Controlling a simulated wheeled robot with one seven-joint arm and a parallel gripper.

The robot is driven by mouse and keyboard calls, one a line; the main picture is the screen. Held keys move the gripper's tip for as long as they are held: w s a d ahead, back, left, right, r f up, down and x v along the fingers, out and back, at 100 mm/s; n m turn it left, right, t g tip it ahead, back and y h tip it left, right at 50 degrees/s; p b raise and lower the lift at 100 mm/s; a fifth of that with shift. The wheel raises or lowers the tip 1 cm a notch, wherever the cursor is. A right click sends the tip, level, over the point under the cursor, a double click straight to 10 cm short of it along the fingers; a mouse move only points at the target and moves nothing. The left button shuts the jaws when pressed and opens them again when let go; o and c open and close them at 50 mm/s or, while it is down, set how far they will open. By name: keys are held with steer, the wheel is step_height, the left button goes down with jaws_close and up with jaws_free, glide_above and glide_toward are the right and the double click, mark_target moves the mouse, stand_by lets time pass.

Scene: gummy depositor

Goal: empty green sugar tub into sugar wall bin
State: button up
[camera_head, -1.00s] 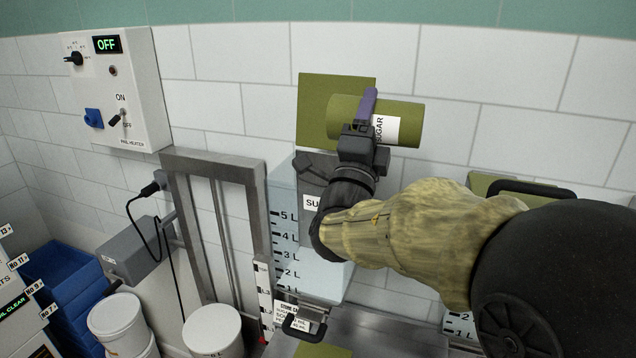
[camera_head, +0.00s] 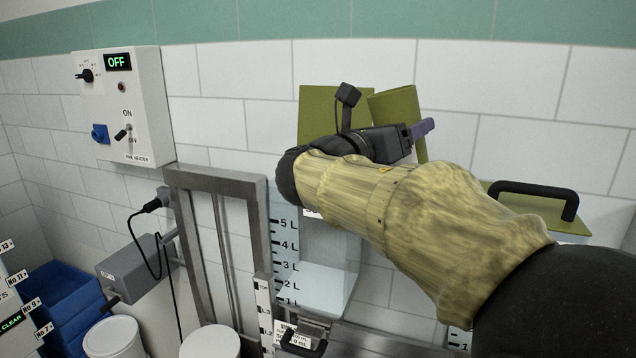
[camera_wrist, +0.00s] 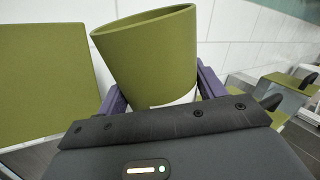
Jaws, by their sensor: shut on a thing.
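My gripper (camera_head: 421,129) is shut on the green sugar tub (camera_head: 398,103), its purple fingers on either side. The tub is nearly upright, leaning slightly, beside the raised green lid of the sugar wall bin (camera_head: 316,102). The wrist view shows the tub (camera_wrist: 148,58) with its mouth up and a strip of white label low down; its inside is mostly hidden. The clear sugar wall bin (camera_head: 340,248) hangs below, with a litre scale and pale contents at roughly 2 to 3 L. My arm hides its mouth and most of its label.
Another green-lidded bin (camera_head: 545,208) with a black handle stands to the right. A metal frame (camera_head: 218,178) stands left of the sugar bin. A rail heater box (camera_head: 127,105) reading OFF is on the wall. White buckets (camera_head: 112,338) and blue crates (camera_head: 60,300) are lower left.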

mark_target(413, 103)
steer(key=m, duration=0.1)
steer(key=d+m+g, duration=0.1)
steer(key=shift+s+f+m+y+b, duration=0.25)
steer(key=shift+f+m+y+b, duration=0.05)
steer(key=shift+f, duration=0.05)
steer(key=shift+s+d+m, duration=0.1)
steer(key=shift+d+m, duration=0.15)
steer(key=shift+m, duration=0.15)
steer(key=shift+d, duration=0.2)
steer(key=shift+a+r+p, duration=0.3)
steer(key=shift+r+p, duration=0.25)
step_height(413, 103, up, 3)
steer(key=shift+d+f+p, duration=0.15)
steer(key=shift+f+p, duration=0.05)
steer(key=shift+p, duration=0.95)
steer(key=shift+r+p, duration=0.65)
steer(key=shift+r, duration=0.1)
